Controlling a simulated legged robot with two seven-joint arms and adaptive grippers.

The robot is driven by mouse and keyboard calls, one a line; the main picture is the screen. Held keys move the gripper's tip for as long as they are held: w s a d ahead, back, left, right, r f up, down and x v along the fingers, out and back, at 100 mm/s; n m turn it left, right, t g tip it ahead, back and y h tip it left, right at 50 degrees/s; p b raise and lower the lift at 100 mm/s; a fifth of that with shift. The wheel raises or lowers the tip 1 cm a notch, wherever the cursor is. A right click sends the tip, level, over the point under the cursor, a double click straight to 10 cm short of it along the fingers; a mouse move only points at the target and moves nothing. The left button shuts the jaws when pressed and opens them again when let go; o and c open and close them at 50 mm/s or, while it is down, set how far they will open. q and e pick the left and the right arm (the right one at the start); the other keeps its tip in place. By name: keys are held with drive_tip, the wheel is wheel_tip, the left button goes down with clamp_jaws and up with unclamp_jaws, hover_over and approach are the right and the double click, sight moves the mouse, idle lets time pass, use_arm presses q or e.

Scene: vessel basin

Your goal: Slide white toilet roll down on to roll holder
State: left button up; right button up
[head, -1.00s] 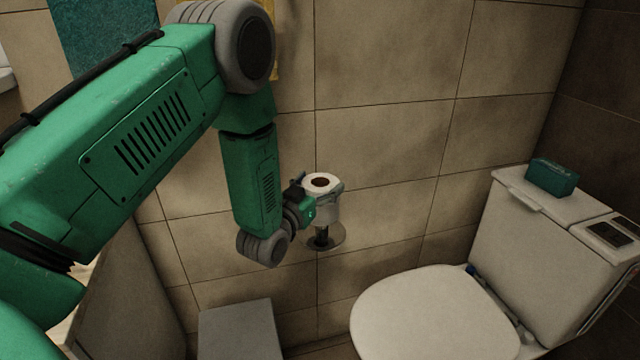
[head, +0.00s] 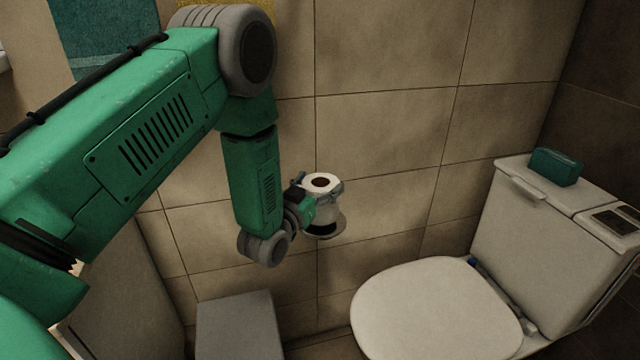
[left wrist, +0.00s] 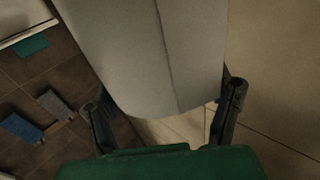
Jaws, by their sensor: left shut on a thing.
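The white toilet roll (head: 322,206) stands upright in the head view, its brown core opening facing up. In the left wrist view the roll (left wrist: 165,50) fills the upper middle, with a gripper finger on each side. The roll holder (head: 342,224) is on the tiled wall; part of its round plate shows beside and below the roll, with a dark part just under the roll. Whether the holder's post is inside the core is hidden. My right gripper is not in view.
A white toilet (head: 435,305) with closed lid stands at the right, a teal box (head: 555,167) on its cistern. A grey box-like bin (head: 238,325) is below my left arm. The tiled wall (head: 390,120) is close behind the roll.

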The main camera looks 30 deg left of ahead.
use_arm(q)
drive_tip(key=shift+f, duration=0.2)
drive_tip(key=o, duration=1.4)
drive_tip(key=s, duration=1.2)
drive_tip(key=shift+d+f, duration=0.4)
